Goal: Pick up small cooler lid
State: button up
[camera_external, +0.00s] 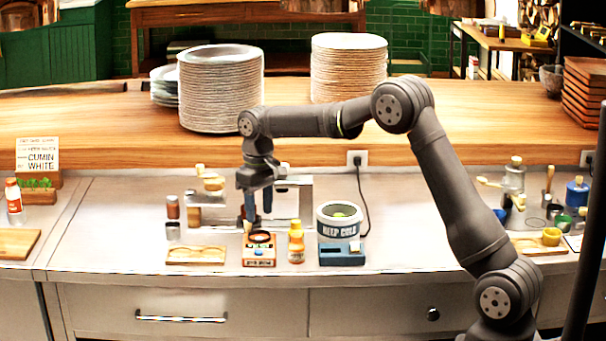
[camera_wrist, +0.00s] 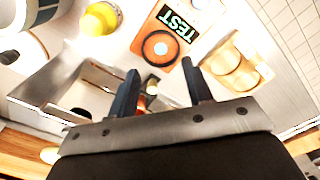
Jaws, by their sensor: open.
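The small round cooler (camera_external: 340,232), grey-blue and marked "KEEP COLD", stands on a blue base on the steel counter. Its pale round top has a yellow-green piece in the middle. I cannot tell whether this is a lid with a knob or something inside an open cooler. Part of a round container, probably the cooler, is cut off at the upper left of the wrist view (camera_wrist: 22,48). My gripper (camera_external: 257,212) is open and empty, pointing down, left of the cooler, near the orange "TEST" box. Its two fingers also show in the wrist view (camera_wrist: 160,72).
The orange box (camera_external: 259,252) and an orange bottle (camera_external: 296,243) stand left of the cooler. A wooden tray (camera_external: 196,256) lies further left. A metal frame (camera_external: 304,200) stands behind. A black cord runs behind the cooler. Plate stacks (camera_external: 221,90) stand on the wooden counter.

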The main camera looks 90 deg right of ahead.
jog(key=s+d+r+m+t+h, duration=0.1)
jog(key=s+d+r+m+h, duration=0.25)
jog(key=s, duration=0.85)
jog(key=s+d+r+m+t+h, duration=0.15)
jog(key=s+d+r, duration=0.4)
jog(key=s, duration=0.65)
jog(key=shift+m+g+y, duration=0.4)
jog(key=shift+g+y, duration=0.05)
jog(key=shift+y, duration=0.05)
jog(key=x, duration=1.2)
jog(key=shift+d, duration=0.15)
jog(key=shift+w+d+x, duration=0.1)
jog(key=shift+w+x, duration=0.05)
jog(key=shift+x, duration=1.15)
jog(key=shift+w+d+x, duration=0.1)
jog(key=shift+x, duration=1.2)
jog(key=shift+r, duration=0.1)
grip_shut()
